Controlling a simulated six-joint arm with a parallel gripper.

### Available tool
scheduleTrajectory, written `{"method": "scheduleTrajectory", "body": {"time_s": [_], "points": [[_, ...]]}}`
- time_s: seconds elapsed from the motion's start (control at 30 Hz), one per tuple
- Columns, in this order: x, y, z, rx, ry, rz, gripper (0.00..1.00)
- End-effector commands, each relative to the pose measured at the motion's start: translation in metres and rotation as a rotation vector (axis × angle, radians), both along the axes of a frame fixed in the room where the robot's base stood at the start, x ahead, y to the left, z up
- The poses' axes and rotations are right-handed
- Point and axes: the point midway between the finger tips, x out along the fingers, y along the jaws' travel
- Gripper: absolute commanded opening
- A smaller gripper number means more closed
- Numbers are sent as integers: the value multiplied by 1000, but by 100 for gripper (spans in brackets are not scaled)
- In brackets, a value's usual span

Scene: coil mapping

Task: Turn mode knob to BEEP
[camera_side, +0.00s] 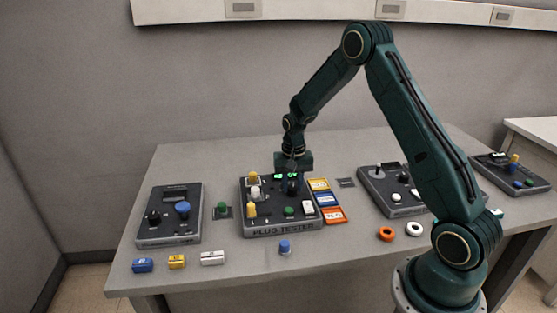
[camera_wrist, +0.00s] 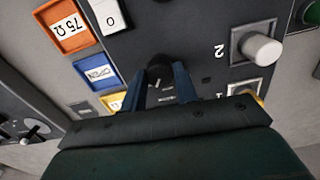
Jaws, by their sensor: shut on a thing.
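The plug tester (camera_side: 280,231) is a dark panel in the middle of the table. Its black knob (camera_side: 295,189) stands at the upper right of the panel and also shows in the wrist view (camera_wrist: 158,72). I cannot read any BEEP marking around it. My gripper (camera_side: 293,178) reaches down from above onto the knob. In the wrist view its two blue fingers (camera_wrist: 160,85) stand on either side of the knob and are shut on it. The fingers and palm hide part of the knob and the panel near it.
A white plug (camera_wrist: 260,48) sits by the number 2, and a white rocker switch (camera_wrist: 108,14) is near the knob. Orange (camera_side: 333,215), blue (camera_side: 326,199) and yellow (camera_side: 318,184) labelled tiles lie beside the panel. Another panel (camera_side: 168,232) stands left.

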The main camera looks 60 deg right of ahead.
Motion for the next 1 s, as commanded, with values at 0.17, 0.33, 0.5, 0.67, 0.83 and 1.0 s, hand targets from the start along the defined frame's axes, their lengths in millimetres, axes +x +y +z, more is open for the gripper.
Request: {"method": "scheduleTrajectory", "body": {"time_s": [0.17,0.33,0.5,0.67,0.83,1.0], "points": [[1,0,1,-1,-2,-114,7],[1,0,1,-2,-3,-181,7],[1,-1,1,-2,-3,-208,7],[1,-1,1,-2,-3,-212,7],[1,-1,1,-2,-3,-211,7],[1,-1,1,-2,-3,-211,52]]}}
